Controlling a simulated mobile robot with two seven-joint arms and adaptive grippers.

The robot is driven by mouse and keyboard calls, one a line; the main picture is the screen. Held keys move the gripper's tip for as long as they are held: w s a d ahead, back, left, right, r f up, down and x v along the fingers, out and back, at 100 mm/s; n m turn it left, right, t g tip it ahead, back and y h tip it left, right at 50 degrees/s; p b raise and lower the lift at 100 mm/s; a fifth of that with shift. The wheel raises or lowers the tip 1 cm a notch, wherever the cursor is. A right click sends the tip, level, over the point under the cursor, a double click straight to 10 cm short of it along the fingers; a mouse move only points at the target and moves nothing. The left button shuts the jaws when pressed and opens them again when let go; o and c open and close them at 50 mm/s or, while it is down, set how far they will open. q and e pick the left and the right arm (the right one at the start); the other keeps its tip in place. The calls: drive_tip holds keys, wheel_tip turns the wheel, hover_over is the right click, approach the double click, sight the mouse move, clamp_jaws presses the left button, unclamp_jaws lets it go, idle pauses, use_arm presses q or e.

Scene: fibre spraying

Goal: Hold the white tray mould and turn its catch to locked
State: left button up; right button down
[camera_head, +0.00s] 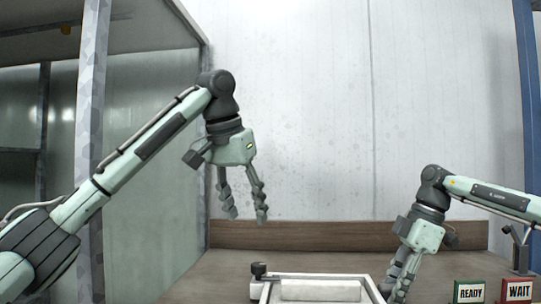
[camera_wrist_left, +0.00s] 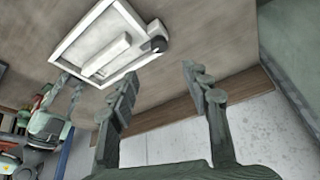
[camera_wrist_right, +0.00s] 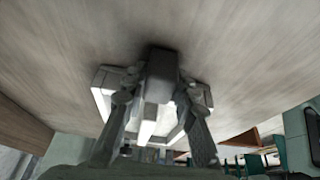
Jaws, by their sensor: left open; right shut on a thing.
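The white tray mould (camera_head: 310,276) lies on the table at the bottom of the head view, cut off by the frame. It has a raised white bar inside. Its catch, a dark knob (camera_head: 258,269), sits at its far left corner; the knob also shows in the left wrist view (camera_wrist_left: 158,44). I cannot tell which way the catch is set. My left gripper (camera_head: 246,216) is open and empty, pointing down in the air above and behind the catch. My right gripper (camera_wrist_right: 158,88) is shut on the mould's right edge, with a dark grey block between its fingers.
A READY sign (camera_head: 470,292) and a WAIT sign (camera_head: 518,291) stand at the right front. A brown board (camera_head: 330,235) runs along the table's back edge before a pale wall. The table left of the mould is clear.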

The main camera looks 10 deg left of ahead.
use_arm(q)
drive_tip(key=w+r+t, duration=0.5)
drive_tip(key=w+r, duration=0.2)
drive_tip(key=w, duration=0.3)
drive_tip(key=w+r+m+t+y, duration=0.1)
drive_tip(key=w+r+t, duration=0.5)
drive_tip(key=w, duration=0.4)
drive_tip(key=shift+w+d+r, duration=0.2)
drive_tip(key=shift+w+r, duration=0.15)
drive_tip(key=shift+r, duration=0.5)
use_arm(e)
drive_tip(key=c, duration=1.1)
unclamp_jaws()
drive_tip(key=shift+c, duration=0.2)
